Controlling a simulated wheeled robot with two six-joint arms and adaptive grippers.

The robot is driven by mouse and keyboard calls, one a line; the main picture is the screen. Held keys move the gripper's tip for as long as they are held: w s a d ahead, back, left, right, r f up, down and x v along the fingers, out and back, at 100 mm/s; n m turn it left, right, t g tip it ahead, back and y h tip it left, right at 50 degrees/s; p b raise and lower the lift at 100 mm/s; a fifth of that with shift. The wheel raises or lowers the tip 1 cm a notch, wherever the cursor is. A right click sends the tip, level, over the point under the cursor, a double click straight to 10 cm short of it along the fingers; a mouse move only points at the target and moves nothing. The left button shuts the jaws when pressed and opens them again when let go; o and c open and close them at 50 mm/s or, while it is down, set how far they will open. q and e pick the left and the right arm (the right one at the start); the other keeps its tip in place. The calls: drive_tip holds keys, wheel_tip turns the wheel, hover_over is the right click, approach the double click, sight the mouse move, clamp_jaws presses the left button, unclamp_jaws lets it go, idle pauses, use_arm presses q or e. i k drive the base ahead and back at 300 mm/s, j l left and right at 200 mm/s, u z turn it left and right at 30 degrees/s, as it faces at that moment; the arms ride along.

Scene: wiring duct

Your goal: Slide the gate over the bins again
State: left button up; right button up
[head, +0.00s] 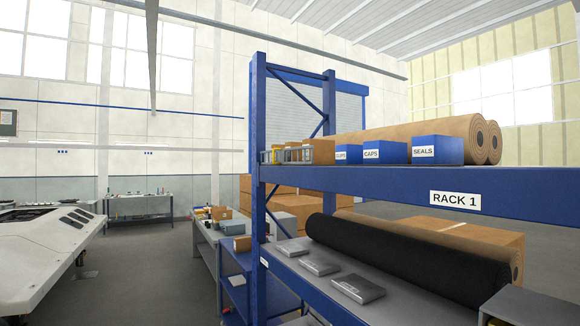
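Three blue bins stand in a row on the upper shelf of the rack. The right bin (448,143) is labelled SEALS and the middle bin (396,144) is labelled CAPS. The left bin (353,147) has a label that seems to read CLIPS, its left edge partly hidden. A low grey barred frame (322,152), which looks like the gate, stands at the left end of the shelf front. It is left of the CAPS and SEALS bins, whose fronts are uncovered. Neither of my grippers is in view.
The blue shelf beam (380,180) carries a RACK 1 sign (455,202). Brown rolls (450,127) lie behind the bins. Below are a black roll (400,255) and flat grey packs (357,287). A blue upright (258,150) bounds the rack's left end.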

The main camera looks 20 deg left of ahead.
sight(282, 154)
drive_tip(key=i+j, duration=0.15)
drive_tip(key=j, duration=0.2)
drive_tip(key=i+j+z, duration=0.15)
drive_tip(key=j, duration=0.2)
drive_tip(key=i+j, duration=0.2)
drive_tip(key=j, duration=0.2)
drive_tip(key=i+j+z, duration=0.15)
drive_tip(key=j, duration=0.2)
drive_tip(key=i+j, duration=0.15)
drive_tip(key=j, duration=0.25)
drive_tip(key=i+j+z, duration=0.1)
drive_tip(key=j, duration=0.25)
drive_tip(key=i+j+z, duration=0.1)
drive_tip(key=j, duration=0.3)
drive_tip(key=i+j, duration=0.15)
drive_tip(key=j, duration=0.3)
drive_tip(key=z, duration=0.05)
